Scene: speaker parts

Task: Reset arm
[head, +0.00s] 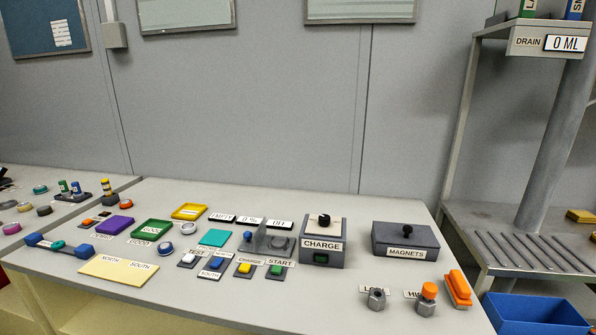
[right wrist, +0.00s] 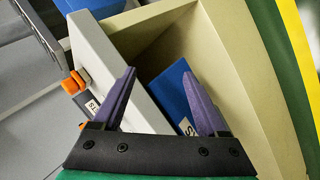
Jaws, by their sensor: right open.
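My right gripper (right wrist: 158,73) shows in the right wrist view, its two purple-grey fingers spread apart with nothing held between them. It points past the pale table's edge, near a blue object (right wrist: 166,92) with a white label that lies beyond the fingers. The lower part of the blue object is hidden behind the gripper. Neither gripper shows in the head view, and my left gripper is in no view.
A blue bin (head: 540,316) stands at the right below the grey drain rack (head: 520,240).

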